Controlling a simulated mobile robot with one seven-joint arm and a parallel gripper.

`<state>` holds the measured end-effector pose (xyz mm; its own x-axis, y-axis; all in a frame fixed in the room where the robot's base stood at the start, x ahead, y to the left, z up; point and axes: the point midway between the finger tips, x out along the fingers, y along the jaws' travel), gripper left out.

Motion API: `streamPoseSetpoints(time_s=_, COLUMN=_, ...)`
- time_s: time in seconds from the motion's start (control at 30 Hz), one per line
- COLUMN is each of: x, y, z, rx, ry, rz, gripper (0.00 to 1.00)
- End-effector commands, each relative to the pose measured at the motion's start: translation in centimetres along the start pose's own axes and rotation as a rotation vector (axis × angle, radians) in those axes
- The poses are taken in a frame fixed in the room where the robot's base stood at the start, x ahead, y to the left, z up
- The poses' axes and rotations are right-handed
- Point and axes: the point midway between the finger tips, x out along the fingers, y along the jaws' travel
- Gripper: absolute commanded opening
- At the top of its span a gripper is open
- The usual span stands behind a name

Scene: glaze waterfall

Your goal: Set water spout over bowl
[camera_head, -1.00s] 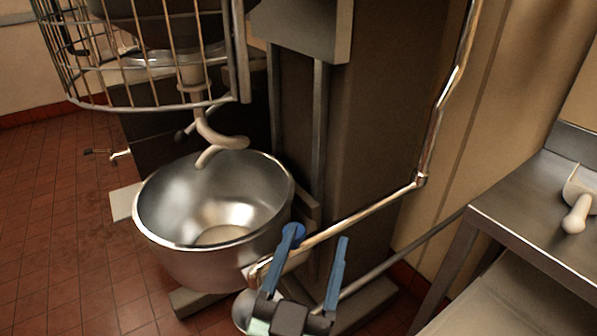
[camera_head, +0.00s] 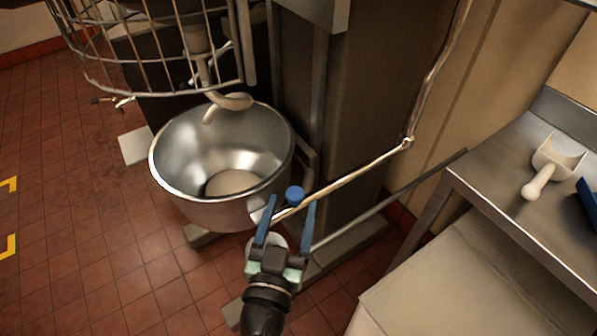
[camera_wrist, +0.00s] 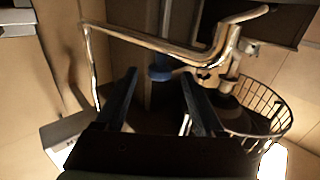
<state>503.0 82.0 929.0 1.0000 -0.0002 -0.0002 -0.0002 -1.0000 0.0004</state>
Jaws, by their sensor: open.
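The steel mixing bowl (camera_head: 168,190) sits under the mixer's dough hook. The water spout is a brass-coloured pipe (camera_head: 362,171) that drops along the wall, bends at an elbow and reaches left and down toward the bowl. Its near end shows beside the bowl's right front rim; I cannot tell if it is over the opening. A blue knob (camera_head: 294,193) is on the pipe. My gripper (camera_head: 291,203) is open, its blue fingers on either side of the knob in the head view. In the wrist view, the pipe (camera_wrist: 150,40) and blue knob (camera_wrist: 159,73) lie beyond the open fingertips (camera_wrist: 158,72).
The mixer's wire guard (camera_head: 150,70) hangs above the bowl, with the hook (camera_head: 230,101) below it. A steel table (camera_head: 490,178) with a white scoop (camera_head: 553,165) stands at right. A diagonal bar (camera_head: 390,200) runs below the pipe. Tiled floor is open at left.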

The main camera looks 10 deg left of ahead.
Motion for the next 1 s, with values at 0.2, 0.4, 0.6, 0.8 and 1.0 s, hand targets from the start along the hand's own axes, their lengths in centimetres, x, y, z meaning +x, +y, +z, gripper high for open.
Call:
streamPoseSetpoints(time_s=0.2, x=4.0, y=0.0, z=-0.3, rx=0.001, ry=0.001, rz=0.0, gripper=0.71)
streamPoseSetpoints(time_s=0.4, x=6.2, y=0.0, z=-0.1, rx=0.0, ry=0.001, rz=0.0, gripper=0.71)
streamPoseSetpoints(time_s=0.6, x=6.8, y=0.0, z=0.0, rx=0.0, ry=0.0, rz=0.0, gripper=0.71)
streamPoseSetpoints(time_s=0.8, x=6.8, y=0.0, z=0.0, rx=0.0, ry=0.0, rz=0.0, gripper=0.71)
streamPoseSetpoints(time_s=1.0, x=6.8, y=0.0, z=0.0, rx=0.0, ry=0.0, rz=0.0, gripper=0.36)
